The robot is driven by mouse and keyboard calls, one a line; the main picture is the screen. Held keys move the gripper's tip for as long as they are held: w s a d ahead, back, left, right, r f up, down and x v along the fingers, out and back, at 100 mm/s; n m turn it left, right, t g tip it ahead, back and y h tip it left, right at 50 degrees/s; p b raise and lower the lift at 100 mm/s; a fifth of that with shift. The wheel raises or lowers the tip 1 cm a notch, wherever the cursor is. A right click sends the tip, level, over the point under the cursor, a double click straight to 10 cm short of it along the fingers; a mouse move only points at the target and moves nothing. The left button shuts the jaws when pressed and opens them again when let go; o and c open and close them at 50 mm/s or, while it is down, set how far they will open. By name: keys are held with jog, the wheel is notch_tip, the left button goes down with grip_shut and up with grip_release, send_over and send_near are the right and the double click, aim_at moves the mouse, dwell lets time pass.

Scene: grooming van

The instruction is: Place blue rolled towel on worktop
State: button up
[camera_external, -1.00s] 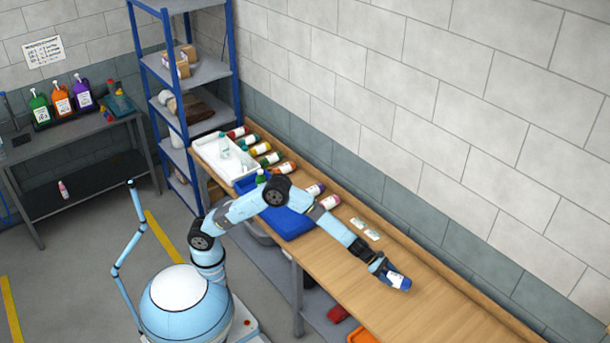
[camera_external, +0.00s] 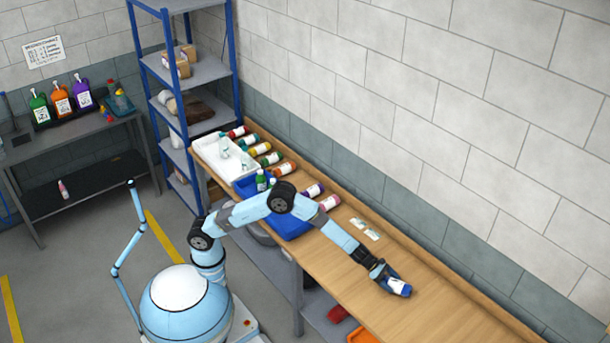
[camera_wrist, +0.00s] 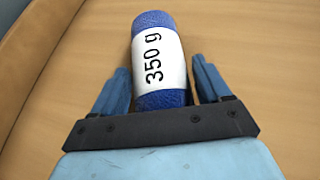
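The blue rolled towel (camera_external: 399,288), with a white band, lies on its side on the wooden worktop (camera_external: 440,315), toward the right. In the wrist view the towel (camera_wrist: 155,22) shows its white "350 g" label, and bare wood surrounds it. My gripper (camera_external: 385,276) is at the towel's near end. In the wrist view my gripper (camera_wrist: 160,66) has one finger on each side of the towel, with narrow gaps between fingers and towel. It looks open. The towel's underside is hidden.
A blue bin (camera_external: 295,224) and a white tray (camera_external: 208,158) stand farther left on the worktop. Several bottles lie along the wall side. Two small pale cards (camera_external: 365,229) lie behind my forearm. The worktop's right part is clear.

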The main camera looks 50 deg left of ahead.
jog(key=shift+o, duration=1.4)
